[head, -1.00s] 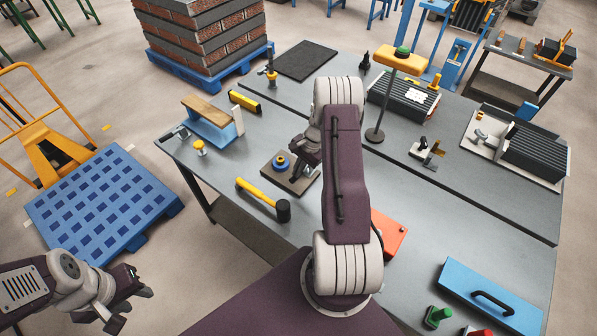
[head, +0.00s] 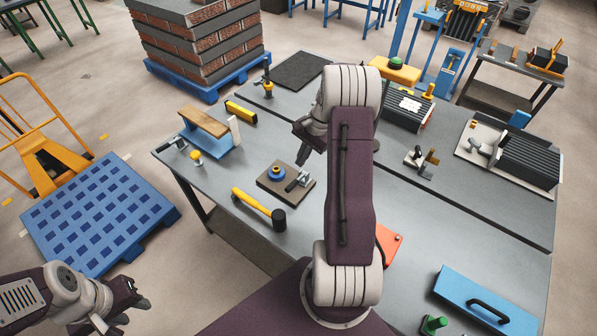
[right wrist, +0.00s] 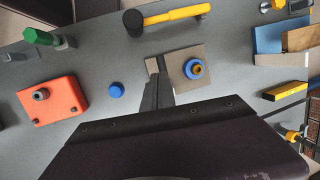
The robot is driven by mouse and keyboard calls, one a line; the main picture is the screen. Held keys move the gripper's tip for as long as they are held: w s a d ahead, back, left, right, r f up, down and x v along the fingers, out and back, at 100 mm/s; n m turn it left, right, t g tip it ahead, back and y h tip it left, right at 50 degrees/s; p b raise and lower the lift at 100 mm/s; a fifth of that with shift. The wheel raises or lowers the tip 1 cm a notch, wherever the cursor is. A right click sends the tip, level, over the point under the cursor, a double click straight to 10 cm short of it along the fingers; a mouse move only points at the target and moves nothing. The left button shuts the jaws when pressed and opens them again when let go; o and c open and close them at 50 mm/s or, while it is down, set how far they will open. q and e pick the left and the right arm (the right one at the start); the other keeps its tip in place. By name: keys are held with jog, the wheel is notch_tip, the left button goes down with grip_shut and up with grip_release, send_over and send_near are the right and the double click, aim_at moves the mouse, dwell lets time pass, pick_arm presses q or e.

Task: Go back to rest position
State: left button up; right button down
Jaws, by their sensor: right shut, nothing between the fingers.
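My right gripper (head: 303,155) is shut and empty. It hangs above the table, just beyond a small brown board (head: 268,190). The board carries a blue ring with a yellow centre (head: 276,172) and a small metal clamp piece (head: 297,181). In the right wrist view the closed fingers (right wrist: 156,92) cover part of the board (right wrist: 182,54), and the blue ring (right wrist: 194,69) lies to their right. My left gripper (head: 128,306) is at the lower left, off the table and above the floor. Its fingertips are too small to judge.
A yellow-handled hammer (head: 258,209) lies near the table's front left edge. A blue stand with a wooden top (head: 208,135) is behind it. An orange box (head: 388,245) and a blue case with a handle (head: 484,300) lie right of my arm. A blue pallet (head: 97,213) is on the floor.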

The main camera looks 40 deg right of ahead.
jog(key=shift+s+d+r, duration=0.1)
jog(key=shift+d+r, duration=0.2)
jog(key=shift+r, duration=0.2)
